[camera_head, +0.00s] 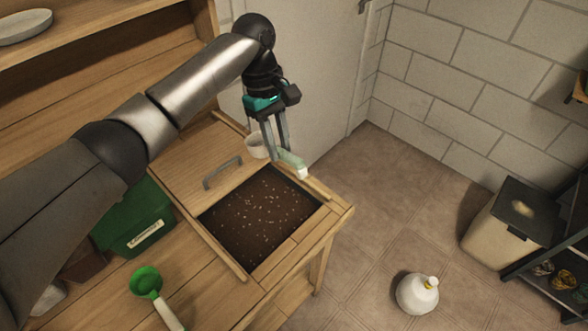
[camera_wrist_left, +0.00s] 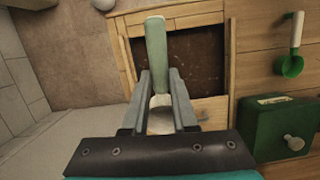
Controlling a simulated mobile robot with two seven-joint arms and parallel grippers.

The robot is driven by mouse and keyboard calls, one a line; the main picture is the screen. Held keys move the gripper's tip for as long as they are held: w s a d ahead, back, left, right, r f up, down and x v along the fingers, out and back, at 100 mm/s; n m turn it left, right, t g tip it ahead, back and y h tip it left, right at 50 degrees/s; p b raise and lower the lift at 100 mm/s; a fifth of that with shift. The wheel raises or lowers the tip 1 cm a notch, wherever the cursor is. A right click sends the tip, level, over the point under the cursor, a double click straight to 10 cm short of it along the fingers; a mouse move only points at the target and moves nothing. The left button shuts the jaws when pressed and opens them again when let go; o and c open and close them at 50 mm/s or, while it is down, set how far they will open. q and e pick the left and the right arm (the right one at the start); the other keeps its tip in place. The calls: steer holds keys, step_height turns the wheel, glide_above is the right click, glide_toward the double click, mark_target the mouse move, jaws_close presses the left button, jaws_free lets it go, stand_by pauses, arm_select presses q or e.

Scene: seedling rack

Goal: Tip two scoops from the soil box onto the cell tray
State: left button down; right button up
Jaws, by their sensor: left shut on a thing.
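The soil box (camera_head: 216,217) is a square recess in the bench, filled with dark soil with white specks. My left gripper (camera_head: 279,150) is shut on the pale green handle of a white scoop (camera_head: 256,147), above the soil box's far edge. The left wrist view shows the gripper (camera_wrist_left: 159,97) closed around the handle (camera_wrist_left: 156,52), with the white cup partly hidden behind the fingers. I cannot tell what the cup holds. A green scoop (camera_head: 146,282) with a pale handle lies on the bench front. I see no cell tray. My right gripper is not in view.
A wooden lid with a grey handle (camera_head: 222,172) lies behind the soil box. A labelled green box (camera_head: 130,228) stands left. A white bottle (camera_head: 417,293) and a beige bin (camera_head: 497,232) stand on the floor at right. The floor beside the bench is mostly clear.

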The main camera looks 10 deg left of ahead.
arm_select(q)
steer(key=s+d+f+n+t+h+p, duration=0.2)
steer(key=s+d+f+n+h+p, duration=0.1)
steer(key=f+n+p, duration=0.55)
steer(key=a+f+h+b, duration=0.3)
steer(key=a+f+b, duration=0.3)
steer(key=f+b, duration=1.05)
steer(key=d+r+y+p, duration=0.2)
steer(key=r+y+p, duration=0.2)
steer(key=r+p, duration=0.3)
steer(key=d+r+y+p, duration=0.3)
steer(key=r+y+p, duration=0.1)
steer(key=r+p, duration=0.3)
steer(key=shift+w+p, duration=0.3)
steer(key=shift+p, duration=0.35)
stand_by(1.0)
